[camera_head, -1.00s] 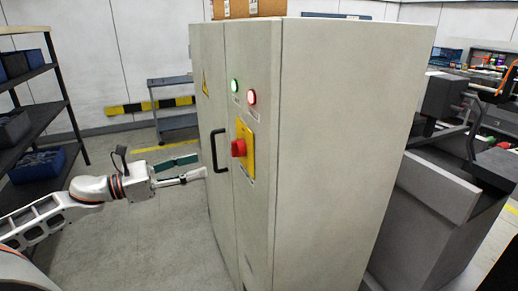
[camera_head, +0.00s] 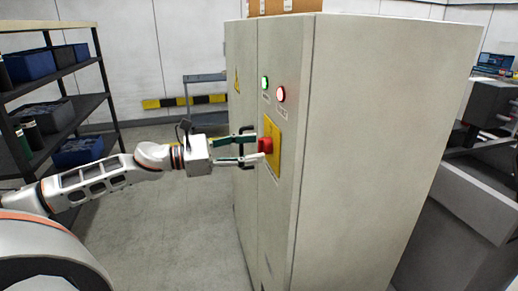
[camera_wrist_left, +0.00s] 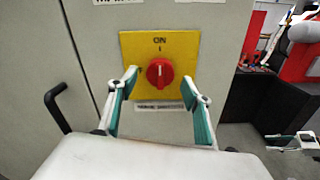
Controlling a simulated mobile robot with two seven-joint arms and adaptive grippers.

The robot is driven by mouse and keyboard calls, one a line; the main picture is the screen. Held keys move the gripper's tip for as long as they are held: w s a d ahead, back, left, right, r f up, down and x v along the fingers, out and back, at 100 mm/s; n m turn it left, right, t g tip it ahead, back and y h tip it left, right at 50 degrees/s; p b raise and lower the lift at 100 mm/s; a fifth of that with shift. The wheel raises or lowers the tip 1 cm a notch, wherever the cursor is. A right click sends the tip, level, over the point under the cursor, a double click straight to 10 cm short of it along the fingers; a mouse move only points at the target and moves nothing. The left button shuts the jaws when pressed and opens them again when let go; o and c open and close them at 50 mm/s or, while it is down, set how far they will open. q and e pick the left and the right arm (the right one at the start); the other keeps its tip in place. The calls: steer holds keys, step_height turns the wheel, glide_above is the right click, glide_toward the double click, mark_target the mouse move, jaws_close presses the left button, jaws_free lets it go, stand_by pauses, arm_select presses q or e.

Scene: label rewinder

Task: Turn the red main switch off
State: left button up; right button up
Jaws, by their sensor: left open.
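The red main switch (camera_head: 265,146) is a rotary knob on a yellow plate (camera_head: 274,150) on the front of a grey cabinet. In the left wrist view the red knob (camera_wrist_left: 160,72) sits below the word ON on the yellow plate (camera_wrist_left: 132,46), its grip bar roughly upright. My left gripper (camera_head: 262,147) is open with its fingertips close to the switch. In the left wrist view its two green-padded fingers (camera_wrist_left: 158,88) stand on either side of the knob, apart from it. A gripper also shows at the right edge of the left wrist view (camera_wrist_left: 296,143); its jaws are unclear.
The cabinet (camera_head: 380,120) carries a green lamp (camera_head: 264,83) and a red lamp (camera_head: 280,94) above the switch. A black door handle (camera_wrist_left: 56,106) is left of the plate. A shelf rack (camera_head: 75,105) stands at the left. The floor between is clear.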

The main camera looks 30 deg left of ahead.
arm_select(q)
steer(key=shift+x, duration=1.25)
steer(key=c, duration=1.1)
